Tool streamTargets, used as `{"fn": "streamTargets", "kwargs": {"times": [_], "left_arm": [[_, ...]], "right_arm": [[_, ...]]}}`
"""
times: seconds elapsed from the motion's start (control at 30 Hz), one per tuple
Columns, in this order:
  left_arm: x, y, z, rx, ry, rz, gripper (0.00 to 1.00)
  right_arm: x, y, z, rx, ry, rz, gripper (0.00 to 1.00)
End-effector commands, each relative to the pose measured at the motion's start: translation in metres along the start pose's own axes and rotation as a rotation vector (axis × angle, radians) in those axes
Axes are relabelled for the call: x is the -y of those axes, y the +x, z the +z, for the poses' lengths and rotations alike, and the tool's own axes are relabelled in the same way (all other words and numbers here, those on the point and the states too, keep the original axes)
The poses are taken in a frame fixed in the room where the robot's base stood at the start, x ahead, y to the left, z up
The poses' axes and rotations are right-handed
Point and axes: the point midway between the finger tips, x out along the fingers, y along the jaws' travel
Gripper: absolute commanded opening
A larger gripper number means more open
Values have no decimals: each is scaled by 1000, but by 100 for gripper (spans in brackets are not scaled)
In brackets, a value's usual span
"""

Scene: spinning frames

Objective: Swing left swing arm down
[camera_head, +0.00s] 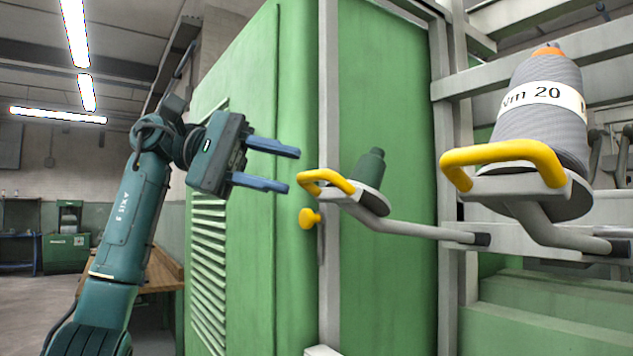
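The left swing arm is a grey bent tube (408,230) pivoted on the frame at right. Its outer end carries a plate with a yellow handle (328,180) and a dark green cone (369,168). My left gripper (294,170) is open, its two blue fingers pointing right, one above the other. The fingertips are near the yellow handle's left end, with nothing between them; whether they touch it I cannot tell. My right gripper is not in view.
A second swing arm (545,228) at right has a yellow handle (505,158) and holds a large grey yarn cone (541,110) labelled "Nm 20". A yellow knob (309,218) sits below the left handle on the green cabinet (385,90). Grey frame bars stand at right.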

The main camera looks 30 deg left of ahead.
Motion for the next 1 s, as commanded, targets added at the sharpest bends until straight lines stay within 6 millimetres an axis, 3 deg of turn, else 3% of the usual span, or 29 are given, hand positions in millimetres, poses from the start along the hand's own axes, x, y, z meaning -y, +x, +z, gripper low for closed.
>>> {"fn": "streamTargets", "kwargs": {"times": [0.1, 0.3, 0.7, 1.0], "left_arm": [[1, 25, 0, 2, 0, -3, 34], [0, 50, 0, 1, -2, -1, 34], [0, 58, 0, 1, -1, 1, 34], [0, 58, 0, 1, -1, 0, 11]], "right_arm": [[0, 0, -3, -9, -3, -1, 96], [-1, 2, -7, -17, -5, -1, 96], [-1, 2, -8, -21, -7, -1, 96], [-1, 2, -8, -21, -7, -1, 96]]}}
